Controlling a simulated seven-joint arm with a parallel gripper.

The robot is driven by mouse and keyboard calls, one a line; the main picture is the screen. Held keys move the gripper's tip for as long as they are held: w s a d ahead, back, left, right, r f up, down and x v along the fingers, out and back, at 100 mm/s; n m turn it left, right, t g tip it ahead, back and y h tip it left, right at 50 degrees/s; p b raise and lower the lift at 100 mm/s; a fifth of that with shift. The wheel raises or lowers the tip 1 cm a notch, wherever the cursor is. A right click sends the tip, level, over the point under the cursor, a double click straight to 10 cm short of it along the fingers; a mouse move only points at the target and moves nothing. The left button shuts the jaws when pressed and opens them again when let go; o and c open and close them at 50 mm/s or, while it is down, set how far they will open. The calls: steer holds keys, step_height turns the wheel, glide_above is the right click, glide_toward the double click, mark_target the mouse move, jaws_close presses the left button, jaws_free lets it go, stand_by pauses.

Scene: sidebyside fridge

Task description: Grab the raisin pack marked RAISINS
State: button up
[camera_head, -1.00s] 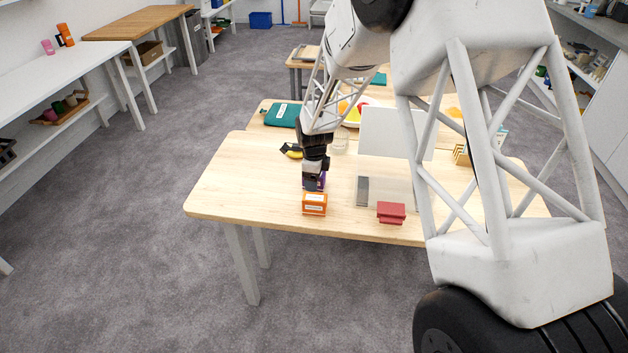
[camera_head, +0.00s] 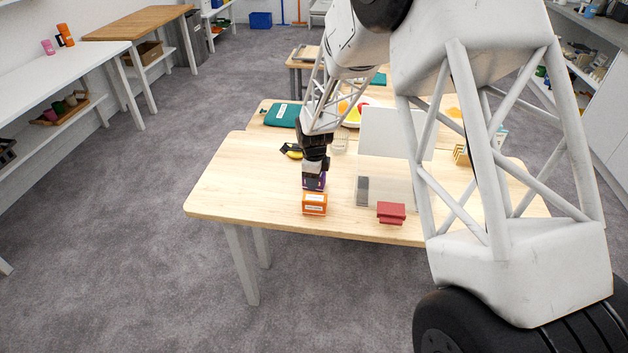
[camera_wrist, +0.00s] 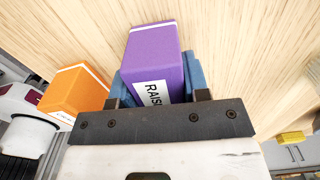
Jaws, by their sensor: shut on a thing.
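The raisin pack (camera_wrist: 153,62) is a purple box with a white label reading "RAIS…" in the wrist view; the rest of the word is hidden by my gripper. My gripper (camera_wrist: 160,78) has its blue fingers on both sides of the pack and is shut on it. In the head view the purple pack (camera_head: 315,185) shows under my gripper (camera_head: 314,176), just behind an orange box. I cannot tell whether the pack touches the table or is slightly above it.
The orange box (camera_head: 315,204) with a white label stands close in front of the pack. A red box (camera_head: 391,213) is to the right near the front edge of the wooden table (camera_head: 240,185). A white panel-like object (camera_head: 384,135) stands right. The table's left side is clear.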

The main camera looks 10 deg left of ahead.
steer(key=shift+r, duration=0.2)
step_height(320, 180, up, 10)
steer(key=shift+f, duration=0.15)
stand_by(0.4)
